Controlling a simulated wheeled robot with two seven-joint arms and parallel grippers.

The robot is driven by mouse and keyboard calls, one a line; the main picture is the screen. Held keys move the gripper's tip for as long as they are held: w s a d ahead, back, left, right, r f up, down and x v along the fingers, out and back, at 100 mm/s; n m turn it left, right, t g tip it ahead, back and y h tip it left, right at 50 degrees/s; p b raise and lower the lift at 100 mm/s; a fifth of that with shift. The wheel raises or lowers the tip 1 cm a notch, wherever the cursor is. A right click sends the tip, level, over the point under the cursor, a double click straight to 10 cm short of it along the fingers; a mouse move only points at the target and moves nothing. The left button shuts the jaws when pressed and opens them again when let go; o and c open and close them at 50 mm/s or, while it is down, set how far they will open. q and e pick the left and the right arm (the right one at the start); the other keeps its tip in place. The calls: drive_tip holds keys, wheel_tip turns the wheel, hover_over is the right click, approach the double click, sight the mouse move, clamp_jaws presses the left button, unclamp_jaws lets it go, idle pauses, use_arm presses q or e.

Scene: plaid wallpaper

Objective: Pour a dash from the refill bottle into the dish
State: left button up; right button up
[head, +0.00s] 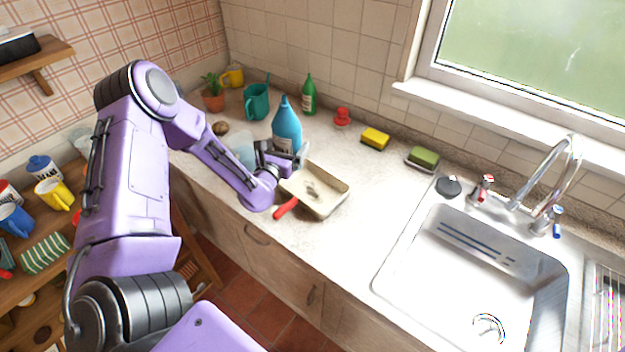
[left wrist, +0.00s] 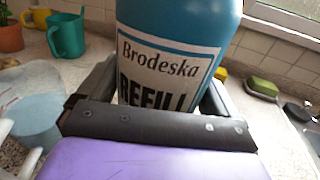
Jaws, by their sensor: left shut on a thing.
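The refill bottle (head: 287,125) is blue with a pale label and a pointed top. It stands about upright in the head view, behind the cream dish. In the left wrist view the bottle (left wrist: 175,50) fills the middle, its label reading "Brodeska REFILL". My left gripper (head: 285,158) is shut on the bottle's lower part, one finger on each side. Whether the bottle's base touches the counter is hidden. The cream rectangular dish (head: 328,181) with a red handle sits on the counter just right of the gripper, with a small dark mark or content inside. My right gripper is in neither view.
A translucent pale-blue container (head: 241,146) stands left of the bottle. A teal jug (head: 257,101), green bottle (head: 309,95), red object (head: 342,117), yellow sponge (head: 375,138) and green sponge (head: 423,157) line the back. Clear counter lies between dish and sink (head: 470,265).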

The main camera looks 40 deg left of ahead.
use_arm(q)
drive_tip(key=shift+w+d+f+m+h, duration=0.15)
drive_tip(key=shift+w+d+m+h, duration=0.1)
drive_tip(key=shift+d+h, duration=0.15)
drive_tip(key=shift+w+d+f+m+h, duration=0.1)
drive_tip(key=shift+w+d+m+h, duration=0.15)
drive_tip(key=shift+d, duration=0.25)
drive_tip(key=shift+s+a, duration=0.1)
drive_tip(key=shift+s, duration=0.05)
